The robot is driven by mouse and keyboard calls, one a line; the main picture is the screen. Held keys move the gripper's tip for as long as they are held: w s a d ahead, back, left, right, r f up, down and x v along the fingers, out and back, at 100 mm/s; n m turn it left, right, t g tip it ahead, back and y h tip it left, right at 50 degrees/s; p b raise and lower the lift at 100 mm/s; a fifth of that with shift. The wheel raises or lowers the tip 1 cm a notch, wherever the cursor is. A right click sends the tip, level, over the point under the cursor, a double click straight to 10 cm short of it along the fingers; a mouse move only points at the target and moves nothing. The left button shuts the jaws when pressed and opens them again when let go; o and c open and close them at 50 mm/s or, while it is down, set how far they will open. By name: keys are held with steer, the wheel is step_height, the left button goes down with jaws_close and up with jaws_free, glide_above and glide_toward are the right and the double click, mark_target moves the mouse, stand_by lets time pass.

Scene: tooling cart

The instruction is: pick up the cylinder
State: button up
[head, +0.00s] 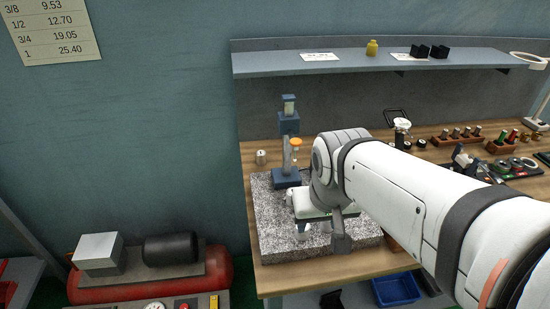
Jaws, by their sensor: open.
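A small metallic cylinder (260,157) stands upright on the wooden bench, behind the granite plate's back left corner. It is the likeliest cylinder, though I cannot be sure which one is meant. My gripper (321,236) points down over the granite plate, to the right of and nearer than this cylinder, and apart from it. It is open. My wrist and white arm partly hide it, and I see nothing clearly between its fingers. How high it is above the plate is hard to tell.
The granite plate (275,240) lies on the bench. A blue stand (287,180) rises at its back, near the cylinder. A shelf (480,62) overhangs the bench's back. Racks and small tools crowd the right. A blue bin (396,289) sits below; a red compressor (225,272) stands left.

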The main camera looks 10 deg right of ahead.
steer(key=shift+o, duration=0.6)
steer(key=w+a+f+m+b, duration=0.1)
steer(key=w+f+m+b, duration=0.1)
steer(key=w, duration=0.3)
steer(key=w+f+m+h+b, duration=0.1)
steer(key=w+f+m+b, duration=0.1)
steer(key=w, duration=0.4)
steer(key=w+a+f+m+t+h+b, duration=0.1)
steer(key=w+f+m+b, duration=0.1)
steer(key=w+b, duration=0.2)
steer(key=shift+w+a+f, duration=0.25)
steer(key=shift+w+a, duration=0.05)
steer(key=shift+w, duration=0.5)
steer(key=x, duration=0.5)
steer(key=w+x, duration=0.1)
steer(key=x, duration=0.1)
steer(key=shift+d+r, duration=0.1)
steer(key=shift+d, duration=0.35)
steer(key=shift+c, duration=0.5)
steer(key=c, duration=1)
